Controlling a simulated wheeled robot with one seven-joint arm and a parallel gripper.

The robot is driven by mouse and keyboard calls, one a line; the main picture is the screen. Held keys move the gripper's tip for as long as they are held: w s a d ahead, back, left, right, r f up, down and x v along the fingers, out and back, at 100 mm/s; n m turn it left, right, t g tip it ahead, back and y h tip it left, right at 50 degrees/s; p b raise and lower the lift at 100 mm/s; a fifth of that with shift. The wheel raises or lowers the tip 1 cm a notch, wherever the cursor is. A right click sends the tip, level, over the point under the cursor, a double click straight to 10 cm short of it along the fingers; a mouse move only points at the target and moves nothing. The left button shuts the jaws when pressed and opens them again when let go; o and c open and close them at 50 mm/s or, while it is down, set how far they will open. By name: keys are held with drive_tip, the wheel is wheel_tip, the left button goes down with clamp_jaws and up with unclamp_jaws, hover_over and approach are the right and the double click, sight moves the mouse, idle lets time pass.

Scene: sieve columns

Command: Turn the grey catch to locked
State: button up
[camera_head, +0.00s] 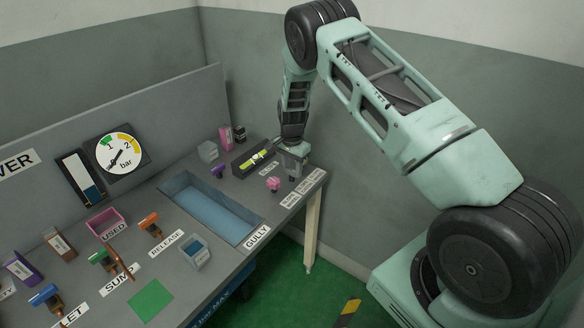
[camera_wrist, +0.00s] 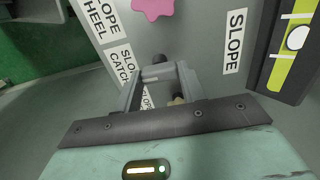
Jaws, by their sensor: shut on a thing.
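My gripper (camera_head: 291,162) is low over the right end of the bench, pointing down. In the wrist view my gripper (camera_wrist: 160,82) has its two grey fingers closed in on a small grey piece (camera_wrist: 157,72) between the tips, beside the "SLOPE CATCH" label (camera_wrist: 121,62). This looks like the grey catch; a dark round end (camera_wrist: 160,58) shows just beyond it. The fingers hide most of the catch, and I cannot tell which way it points. A third label beside the fingers is partly covered and cannot be read in full.
A pink star-shaped wheel (camera_wrist: 153,8) is close by; in the head view the pink wheel (camera_head: 273,184) stands just left of my gripper. A dark-framed yellow level (camera_head: 254,159) lies behind it. A blue basin (camera_head: 213,208) is sunk in the bench to the left.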

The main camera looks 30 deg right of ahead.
sight(292, 170)
idle(0.3)
drive_tip(key=o, duration=1)
drive_tip(key=shift+r, duration=0.1)
wheel_tip(292, 170, up, 17)
drive_tip(key=shift+r, duration=0.15)
